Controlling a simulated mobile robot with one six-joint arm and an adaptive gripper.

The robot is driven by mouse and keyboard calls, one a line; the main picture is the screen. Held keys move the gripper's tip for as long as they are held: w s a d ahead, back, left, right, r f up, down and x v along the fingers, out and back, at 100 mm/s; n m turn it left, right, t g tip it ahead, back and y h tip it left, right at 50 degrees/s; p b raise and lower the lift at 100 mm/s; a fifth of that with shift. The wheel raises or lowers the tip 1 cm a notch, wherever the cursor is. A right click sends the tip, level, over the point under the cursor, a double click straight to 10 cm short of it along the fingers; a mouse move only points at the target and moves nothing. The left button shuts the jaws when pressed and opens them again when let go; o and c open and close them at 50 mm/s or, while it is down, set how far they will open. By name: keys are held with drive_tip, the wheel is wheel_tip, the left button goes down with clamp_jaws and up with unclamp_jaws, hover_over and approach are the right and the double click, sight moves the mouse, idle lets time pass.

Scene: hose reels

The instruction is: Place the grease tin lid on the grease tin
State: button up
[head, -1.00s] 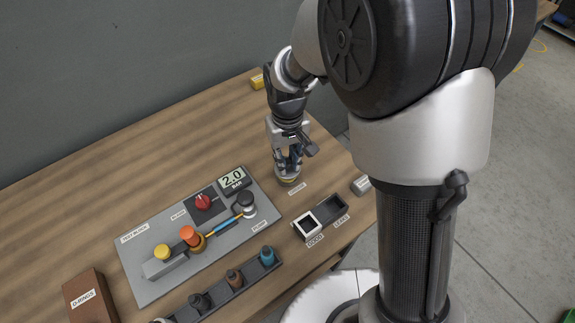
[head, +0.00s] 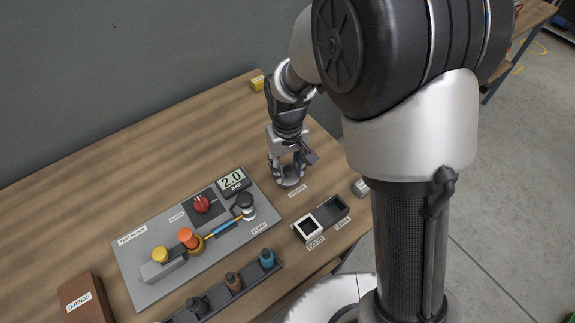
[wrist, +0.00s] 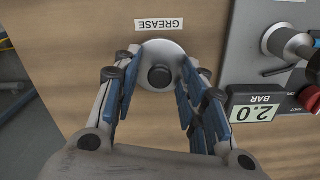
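The grease tin lid (wrist: 160,66) is a round grey disc with a black knob in the middle. It lies next to the GREASE label in the wrist view, and also shows as a grey disc below my gripper in the head view (head: 291,182). The lid appears to cover the grease tin, whose body I cannot make out; I cannot tell how evenly it sits. My gripper (wrist: 160,75) points down over the lid. Its blue-padded fingers are apart on either side of the knob, with visible gaps to it. My gripper also shows in the head view (head: 287,172).
The grey test board (head: 150,290) with the gauge (head: 233,182) and red knob (head: 202,203) is close on the left. The sorting tray (head: 330,211) is in front. A bottle rack (head: 240,289) and O-rings box (head: 86,298) stand nearer. Bare wood lies behind.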

sight(287, 169)
drive_tip(key=shift+r, duration=0.1)
wheel_tip(287, 169, up, 12)
drive_tip(key=p, duration=0.4)
drive_tip(key=s+d+r+m+t, duration=0.2)
drive_tip(key=s+d+r, duration=0.65)
drive_tip(key=r, duration=0.25)
drive_tip(key=s+d+r+m+t, duration=0.1)
drive_tip(key=s+d, duration=0.3)
drive_tip(key=s, duration=0.7)
drive_tip(key=shift+r+m+t, duration=0.35)
drive_tip(key=shift+m+t, duration=0.05)
drive_tip(key=shift+t, duration=0.4)
